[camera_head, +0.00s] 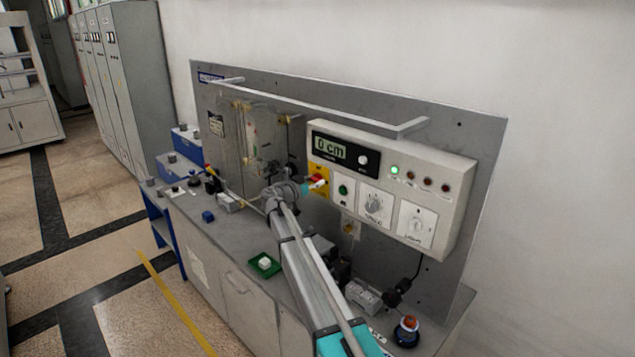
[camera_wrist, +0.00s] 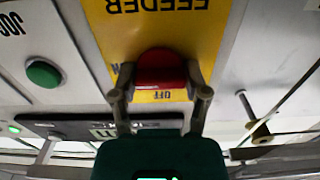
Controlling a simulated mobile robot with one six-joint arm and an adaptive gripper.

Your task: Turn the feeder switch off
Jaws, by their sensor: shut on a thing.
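The feeder switch is a red knob (camera_wrist: 160,68) on a yellow plate (camera_wrist: 112,35) marked FEEDER, seen upside down in the wrist view. The word OFF shows on the plate, close to the knob on the gripper's side. My gripper (camera_wrist: 159,78) has one finger on each side of the knob and is shut on it. In the head view the red knob (camera_head: 317,181) is at the left end of the white control panel, and my gripper (camera_head: 307,186) reaches it from the lower left. The knob's pointing direction is hard to tell.
A green JOG button (camera_wrist: 43,72) is beside the plate. The panel (camera_head: 455,200) also carries dials, lamps and a display reading 0 cm (camera_head: 330,147). A metal rail (camera_head: 320,110) juts out above. A green tray (camera_head: 263,266) and a red-topped device (camera_head: 407,332) stand on the bench.

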